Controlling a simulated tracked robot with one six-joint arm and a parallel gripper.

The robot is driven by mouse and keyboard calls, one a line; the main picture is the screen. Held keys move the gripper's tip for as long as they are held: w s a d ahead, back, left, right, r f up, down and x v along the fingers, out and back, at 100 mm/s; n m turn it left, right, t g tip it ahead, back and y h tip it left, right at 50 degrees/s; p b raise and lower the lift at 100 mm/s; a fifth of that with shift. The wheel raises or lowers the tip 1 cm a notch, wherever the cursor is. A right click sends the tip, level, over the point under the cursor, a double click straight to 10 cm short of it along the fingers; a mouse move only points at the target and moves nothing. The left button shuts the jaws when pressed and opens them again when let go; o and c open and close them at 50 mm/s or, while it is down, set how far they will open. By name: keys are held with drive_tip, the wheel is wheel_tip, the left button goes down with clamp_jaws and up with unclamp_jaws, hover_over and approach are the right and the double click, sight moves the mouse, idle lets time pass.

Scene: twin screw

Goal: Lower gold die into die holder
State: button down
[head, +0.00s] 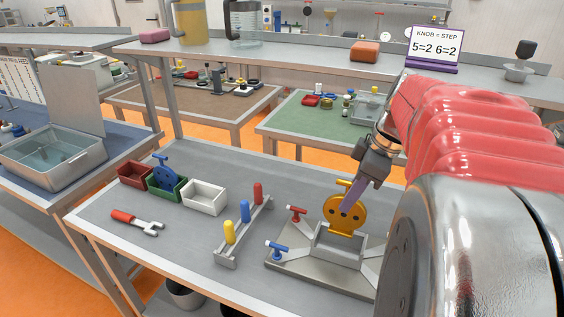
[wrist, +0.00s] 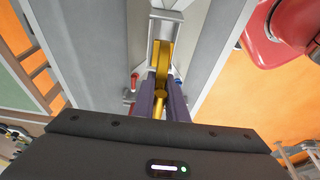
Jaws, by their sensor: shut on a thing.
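The gold die (head: 345,214) is a flat upright disc with dark holes and a stub on top. My gripper (head: 349,203) is shut on it from above. In the head view the die stands over the grey die holder (head: 338,245), its lower edge at the holder's slot; I cannot tell whether it touches. In the wrist view the gold die (wrist: 162,62) shows edge-on, in line with the holder (wrist: 153,25), between the purple fingers of my gripper (wrist: 161,95). A red-handled clamp screw (head: 297,213) and a blue-handled one (head: 276,250) flank the holder.
A rack with yellow, blue and red handles (head: 243,238) stands left of the holder. Red (head: 134,174), green (head: 168,190) and white (head: 205,197) bins stand behind it; a blue die (head: 166,173) is in the green bin. A red-handled wrench (head: 137,221) lies at left. A sign (head: 434,46) stands behind.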

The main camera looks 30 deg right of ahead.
sight(343, 228)
drive_tip(key=shift+f, duration=0.3)
idle(0.4)
drive_tip(key=shift+f, duration=3.2)
drive_tip(key=shift+f, duration=0.65)
drive_tip(key=c, duration=1.7)
unclamp_jaws()
drive_tip(key=v, duration=1.3)
drive_tip(key=shift+s+d+r, duration=0.15)
drive_tip(key=shift+d+r, duration=0.05)
drive_tip(key=shift+r, duration=0.15)
